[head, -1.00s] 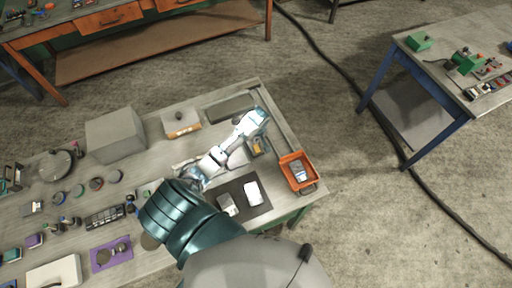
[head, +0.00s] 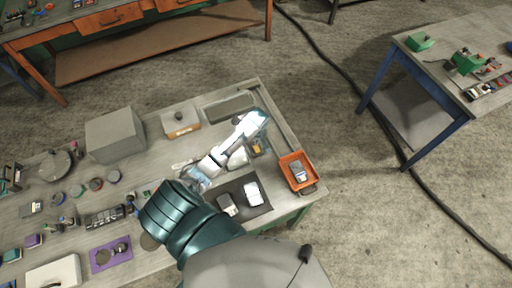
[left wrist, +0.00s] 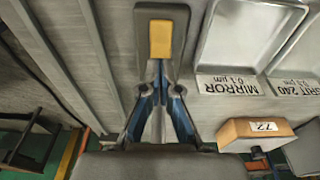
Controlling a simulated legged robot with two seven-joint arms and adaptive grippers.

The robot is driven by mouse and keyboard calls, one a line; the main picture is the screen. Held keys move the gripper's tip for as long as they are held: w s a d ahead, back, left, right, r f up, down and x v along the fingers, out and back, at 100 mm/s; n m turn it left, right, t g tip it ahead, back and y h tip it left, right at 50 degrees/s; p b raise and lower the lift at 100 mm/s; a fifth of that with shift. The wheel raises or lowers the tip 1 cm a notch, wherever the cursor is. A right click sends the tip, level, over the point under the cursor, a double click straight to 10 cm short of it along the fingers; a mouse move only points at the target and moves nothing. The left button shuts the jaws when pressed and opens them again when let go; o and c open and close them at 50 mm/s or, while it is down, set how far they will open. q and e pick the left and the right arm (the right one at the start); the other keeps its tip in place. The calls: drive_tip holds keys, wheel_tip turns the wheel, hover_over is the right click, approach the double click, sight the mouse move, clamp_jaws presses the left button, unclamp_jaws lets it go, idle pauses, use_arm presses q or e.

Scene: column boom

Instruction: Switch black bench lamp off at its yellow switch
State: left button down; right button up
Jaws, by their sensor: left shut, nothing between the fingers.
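A yellow switch (left wrist: 161,39) sits on a dark grey block in the left wrist view, straight ahead of my fingers. It shows small in the head view (head: 258,146), just below my wrist. My left gripper (left wrist: 160,70) is shut and empty. Its blue fingertips overlap the near edge of the switch block, just short of the yellow part; I cannot tell whether they touch. The head view shows my left arm reaching over the grey bench (head: 155,170). I cannot make out the black lamp's head or whether it is lit. My right gripper is out of view.
Trays labelled MIRROR (left wrist: 229,86) and GRIT 240 (left wrist: 296,84) lie beside the switch block. An orange bin (head: 309,184) stands at the bench's right end, near a dark mat (head: 236,191). A grey box (head: 114,137) and several small parts lie to the left.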

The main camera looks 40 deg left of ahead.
use_arm(q)
drive_tip(key=shift+f, duration=1.05)
idle(0.9)
drive_tip(key=shift+r+p, duration=0.45)
drive_tip(key=shift+r, duration=3.1)
drive_tip(key=shift+f, duration=0.1)
